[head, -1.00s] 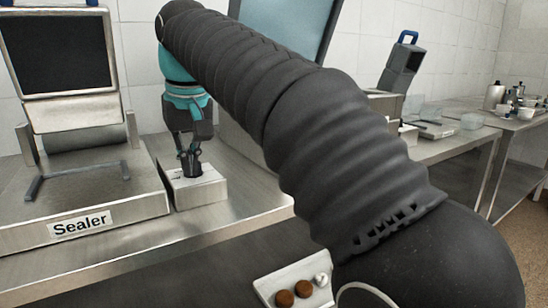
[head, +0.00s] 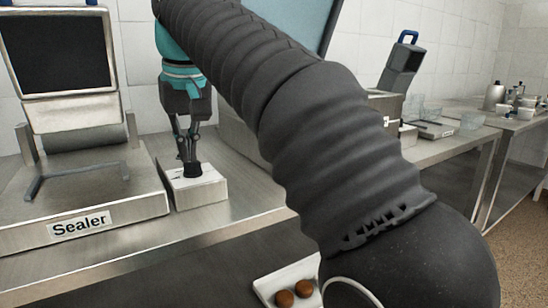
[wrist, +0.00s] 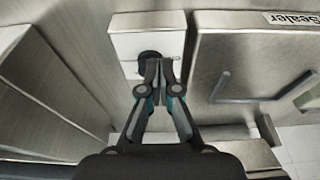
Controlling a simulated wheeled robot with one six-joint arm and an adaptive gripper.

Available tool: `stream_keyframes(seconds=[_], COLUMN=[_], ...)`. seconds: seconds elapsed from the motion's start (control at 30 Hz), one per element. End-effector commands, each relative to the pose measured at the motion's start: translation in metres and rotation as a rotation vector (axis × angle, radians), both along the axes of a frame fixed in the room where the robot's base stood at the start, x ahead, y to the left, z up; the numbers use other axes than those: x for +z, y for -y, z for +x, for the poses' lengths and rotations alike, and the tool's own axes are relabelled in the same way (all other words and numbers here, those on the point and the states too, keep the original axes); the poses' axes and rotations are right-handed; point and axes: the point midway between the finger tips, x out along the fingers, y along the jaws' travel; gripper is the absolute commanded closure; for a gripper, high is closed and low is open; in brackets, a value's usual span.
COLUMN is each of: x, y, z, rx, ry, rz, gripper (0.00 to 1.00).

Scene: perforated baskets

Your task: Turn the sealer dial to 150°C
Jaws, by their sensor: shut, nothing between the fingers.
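The sealer (head: 90,195) stands at the left in the head view, with a "Sealer" label on its front. Beside it is a small pale control box (head: 205,192) with a dark round dial (head: 192,170) on top. The dial (wrist: 148,57) also shows in the wrist view, partly covered by my fingertips. My gripper (head: 187,156) points down just above the dial. In the wrist view my gripper (wrist: 159,68) is shut with its fingertips together and empty. The dial's markings and setting are too small to read.
Two brown round items lie in a pale tray (head: 270,289) at the front. The steel counter (head: 240,205) is bare right of the control box. A side counter at the right holds a scale (head: 432,130), clear containers and a metal pot (head: 495,95).

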Motion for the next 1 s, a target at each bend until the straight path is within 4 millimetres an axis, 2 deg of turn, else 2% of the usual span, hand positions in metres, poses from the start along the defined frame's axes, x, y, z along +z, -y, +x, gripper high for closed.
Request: stream_keyframes(seconds=[0.3, 0.67, 0.9, 1.0], x=[0.028, 0.031, 0.039, 0.039], y=[0.000, 0.001, 0.020, 0.022], z=[0.000, 0.001, 0.019, 0.021], rx=[0.000, -0.001, -0.003, 0.000], ry=[0.000, -0.001, 0.000, 0.000], rz=[0.000, 0.000, 0.001, 0.000], gripper=[1.00, 1.00, 1.00, 1.00])
